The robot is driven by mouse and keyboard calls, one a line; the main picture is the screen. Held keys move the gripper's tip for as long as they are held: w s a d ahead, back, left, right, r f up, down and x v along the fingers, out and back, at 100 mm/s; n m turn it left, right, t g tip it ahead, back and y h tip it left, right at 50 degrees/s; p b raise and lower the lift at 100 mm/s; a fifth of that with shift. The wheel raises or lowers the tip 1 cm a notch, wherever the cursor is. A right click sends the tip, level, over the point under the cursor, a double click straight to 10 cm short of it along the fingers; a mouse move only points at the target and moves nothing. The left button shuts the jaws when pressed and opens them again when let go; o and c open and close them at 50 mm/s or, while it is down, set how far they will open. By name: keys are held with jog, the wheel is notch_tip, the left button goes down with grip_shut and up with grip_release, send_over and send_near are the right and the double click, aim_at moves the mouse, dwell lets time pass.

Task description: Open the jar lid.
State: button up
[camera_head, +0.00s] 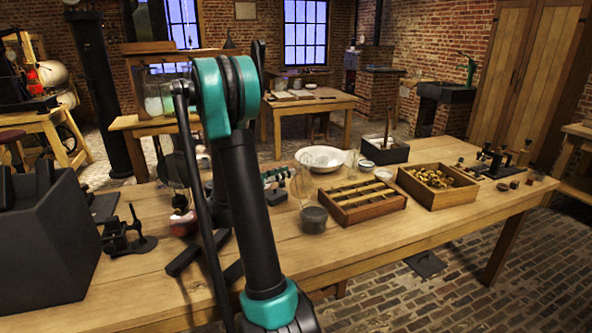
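A glass jar (313,218) with dark grey contents stands on the front wooden table, left of a divided wooden tray. A clear glass vessel (301,186) shows just behind it. I cannot make out a separate lid on either. A large glass jar (155,98) with pale contents stands on a table farther back, beneath a wooden board (148,47); I cannot tell if that board is its lid. My black and teal arm rises through the middle of the view and covers part of the table. My gripper does not show.
The front table (430,225) also holds a divided wooden tray (362,203), a box of brass parts (438,185), a white bowl (321,158) and a glass piece with a red base (183,222). A dark grey box (45,245) stands at left.

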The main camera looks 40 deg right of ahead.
jog(key=shift+d, duration=2.6)
jog(key=shift+c, duration=0.4)
grip_shut()
